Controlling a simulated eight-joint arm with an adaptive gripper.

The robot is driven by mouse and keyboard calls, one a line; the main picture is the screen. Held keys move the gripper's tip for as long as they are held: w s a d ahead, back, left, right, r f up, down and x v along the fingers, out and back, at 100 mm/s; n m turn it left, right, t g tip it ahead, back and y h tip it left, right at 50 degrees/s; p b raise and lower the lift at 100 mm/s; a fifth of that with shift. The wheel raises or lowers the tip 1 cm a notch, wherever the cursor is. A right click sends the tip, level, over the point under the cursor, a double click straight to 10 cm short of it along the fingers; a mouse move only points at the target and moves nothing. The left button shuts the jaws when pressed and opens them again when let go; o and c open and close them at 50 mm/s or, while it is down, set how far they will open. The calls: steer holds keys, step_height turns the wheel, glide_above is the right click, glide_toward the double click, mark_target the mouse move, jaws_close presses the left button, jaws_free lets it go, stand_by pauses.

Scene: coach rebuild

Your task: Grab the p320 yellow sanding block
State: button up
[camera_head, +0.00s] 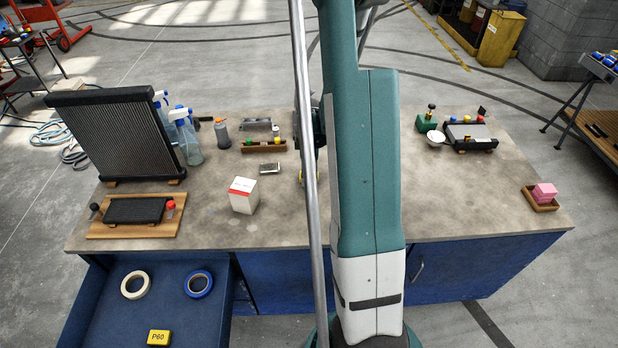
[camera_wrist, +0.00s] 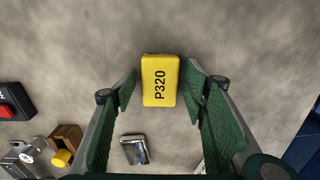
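My gripper (camera_wrist: 161,88) is open, with one green-padded finger to the left of the block and one to the right. The block shows between and just beyond the fingertips, with a gap on each side; it is not held. How high the fingertips are above the worktop I cannot tell. In the head view my arm hides most of my gripper and the P320 block.
Another yellow block (camera_head: 158,338), marked P60, lies in the open blue drawer (camera_head: 110,318) with two tape rolls. A white box (camera_head: 243,195), a small metal piece (camera_head: 270,168) and a wooden tray (camera_head: 263,147) stand left of my arm.

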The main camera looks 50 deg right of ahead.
steer(key=c, duration=0.7)
steer(key=shift+r, duration=0.15)
steer(key=shift+r, duration=4.85)
